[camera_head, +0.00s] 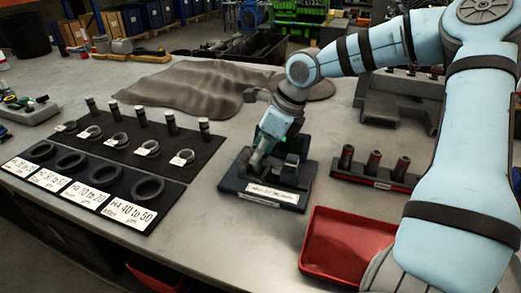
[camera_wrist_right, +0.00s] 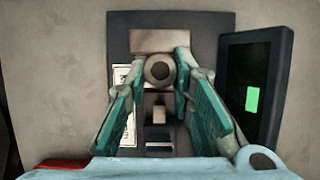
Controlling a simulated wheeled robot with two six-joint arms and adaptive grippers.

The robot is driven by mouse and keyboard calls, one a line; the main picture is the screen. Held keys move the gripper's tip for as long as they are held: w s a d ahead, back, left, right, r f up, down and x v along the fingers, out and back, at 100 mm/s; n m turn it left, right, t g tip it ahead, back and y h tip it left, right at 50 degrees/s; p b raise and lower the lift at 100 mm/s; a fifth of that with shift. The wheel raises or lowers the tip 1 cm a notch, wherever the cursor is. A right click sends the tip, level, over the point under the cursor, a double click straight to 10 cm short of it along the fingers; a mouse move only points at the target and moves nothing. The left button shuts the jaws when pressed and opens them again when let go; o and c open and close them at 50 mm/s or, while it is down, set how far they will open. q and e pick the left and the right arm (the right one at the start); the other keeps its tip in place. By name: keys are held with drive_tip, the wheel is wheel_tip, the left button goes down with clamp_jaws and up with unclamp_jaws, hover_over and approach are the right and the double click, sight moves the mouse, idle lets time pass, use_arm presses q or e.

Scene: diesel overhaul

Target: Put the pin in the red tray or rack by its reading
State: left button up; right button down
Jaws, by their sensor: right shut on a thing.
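My right gripper (camera_head: 258,156) reaches down at the dark measuring stand (camera_head: 232,184) in the middle of the bench. In the right wrist view its fingers (camera_wrist_right: 160,82) are closed around a round grey pin (camera_wrist_right: 159,69), seen end-on over the stand. I cannot tell whether the pin touches the stand. A screen with a green patch (camera_wrist_right: 252,100) stands beside it; no figures are legible there. The red tray (camera_head: 322,262) is at the front right, with no pin visible in it. The rack (camera_head: 374,181), dark with red edging, holds several upright pins. My left gripper is not in view.
At the left, a dark mat (camera_head: 100,150) holds several upright pins and tagged rings. A front mat has larger rings and white range cards (camera_head: 127,211). A grey cloth (camera_head: 190,88) lies behind. A grey metal block (camera_head: 400,98) stands at the back right.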

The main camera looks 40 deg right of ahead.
drive_tip(key=shift+r+p, duration=2.65)
drive_tip(key=shift+r, duration=0.75)
drive_tip(key=shift+f, duration=0.1)
